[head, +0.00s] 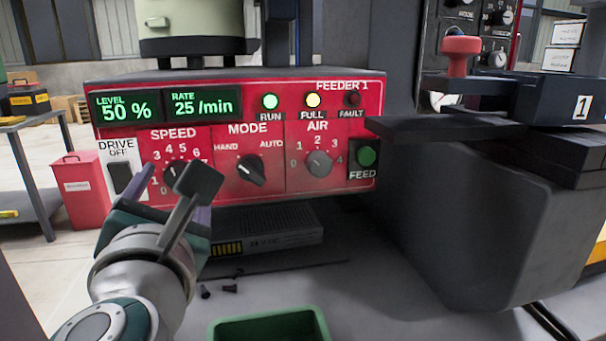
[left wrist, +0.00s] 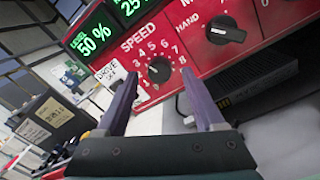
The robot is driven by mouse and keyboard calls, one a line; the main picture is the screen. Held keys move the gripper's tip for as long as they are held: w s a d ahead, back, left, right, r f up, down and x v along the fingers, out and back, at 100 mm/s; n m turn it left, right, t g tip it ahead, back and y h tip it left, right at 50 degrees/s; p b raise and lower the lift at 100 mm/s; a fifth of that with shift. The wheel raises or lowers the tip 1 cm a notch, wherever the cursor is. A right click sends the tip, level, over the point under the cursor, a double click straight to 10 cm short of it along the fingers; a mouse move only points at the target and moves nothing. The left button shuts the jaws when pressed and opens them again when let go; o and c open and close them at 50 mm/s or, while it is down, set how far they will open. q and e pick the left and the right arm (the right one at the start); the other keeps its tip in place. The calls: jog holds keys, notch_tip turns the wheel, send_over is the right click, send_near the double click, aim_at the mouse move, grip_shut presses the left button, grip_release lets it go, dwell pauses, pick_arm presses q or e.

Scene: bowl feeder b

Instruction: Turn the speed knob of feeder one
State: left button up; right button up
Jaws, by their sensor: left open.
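The red panel (head: 225,185) of feeder 1 faces me in the head view. Its black speed knob (head: 171,172) is partly hidden behind my left gripper there. In the left wrist view the speed knob (left wrist: 159,70) shows whole, inside a numbered dial. My left gripper (left wrist: 158,90) is open, with its two purple fingers pointing at the panel and the knob lying between them in the picture. The fingers look apart from the knob. In the head view my left gripper (head: 178,190) is in front of the speed dial. My right gripper is not in view.
The mode knob (head: 251,170), air knob (head: 319,163) and green feed button (head: 366,156) sit to the right on the panel. The drive switch (head: 121,177) is just left of the speed dial. A green bin (head: 265,325) and small dark screws (head: 230,289) lie below.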

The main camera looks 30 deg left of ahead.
pick_arm(q)
jog(key=b+v, duration=0.1)
jog(key=v, duration=0.7)
jog(key=shift+s+d, duration=0.15)
jog(key=shift+d, duration=0.05)
